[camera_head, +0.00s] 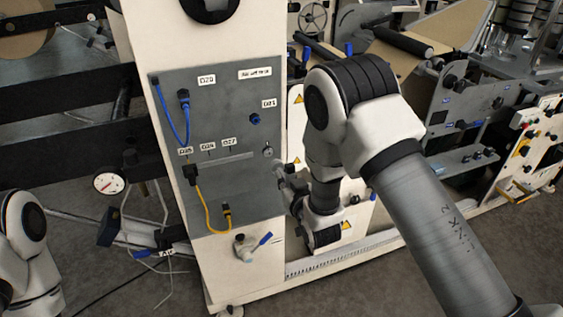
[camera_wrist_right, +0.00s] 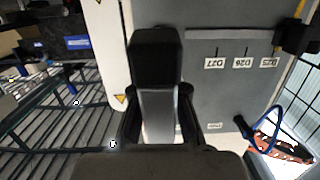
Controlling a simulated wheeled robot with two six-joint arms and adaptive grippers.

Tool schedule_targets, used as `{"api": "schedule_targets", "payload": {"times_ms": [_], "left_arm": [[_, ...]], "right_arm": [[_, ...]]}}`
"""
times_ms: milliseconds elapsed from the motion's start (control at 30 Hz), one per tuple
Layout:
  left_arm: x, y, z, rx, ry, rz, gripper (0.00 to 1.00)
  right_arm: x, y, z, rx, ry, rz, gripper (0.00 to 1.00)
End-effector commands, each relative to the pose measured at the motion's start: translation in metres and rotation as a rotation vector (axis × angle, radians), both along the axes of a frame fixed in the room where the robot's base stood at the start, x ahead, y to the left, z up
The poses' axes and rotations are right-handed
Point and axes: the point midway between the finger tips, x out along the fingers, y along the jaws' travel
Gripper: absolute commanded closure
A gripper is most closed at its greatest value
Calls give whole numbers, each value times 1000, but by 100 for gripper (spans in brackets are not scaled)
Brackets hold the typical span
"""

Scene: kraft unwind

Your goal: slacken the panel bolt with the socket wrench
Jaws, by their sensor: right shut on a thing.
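The grey panel (camera_head: 225,120) is on the front of the white cabinet in the head view. A small round metal fitting (camera_head: 268,152), possibly the panel bolt, shows near its right edge. My right gripper (camera_head: 284,178) is at the panel's right edge, just below that fitting, partly hidden by my arm. In the right wrist view my right gripper (camera_wrist_right: 158,105) is shut on a tool with a black block end (camera_wrist_right: 155,58) and a light grey bar, apparently the socket wrench. This tool hides whatever lies behind it, so I cannot tell whether it touches the bolt. My left gripper is out of view.
A blue cable (camera_head: 172,125) and a yellow cable (camera_head: 210,218) loop on the panel's left side. A valve with a blue handle (camera_head: 245,248) sticks out below. A round gauge (camera_head: 109,183) stands at left. Machinery (camera_head: 455,110) fills the right.

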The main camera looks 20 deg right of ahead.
Motion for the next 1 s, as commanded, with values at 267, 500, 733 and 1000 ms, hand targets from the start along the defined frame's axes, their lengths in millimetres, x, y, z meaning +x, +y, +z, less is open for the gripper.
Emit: {"api": "schedule_targets", "payload": {"times_ms": [267, 500, 733, 1000], "left_arm": [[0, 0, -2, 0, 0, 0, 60], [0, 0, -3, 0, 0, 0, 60], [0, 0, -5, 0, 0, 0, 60], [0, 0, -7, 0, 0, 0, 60]], "right_arm": [[-3, -1, -15, 7, -163, -2, 100], [7, -1, -15, 7, -163, -2, 100], [18, 0, -14, 7, -163, -3, 100], [32, 0, -14, 7, -164, -3, 100]]}}
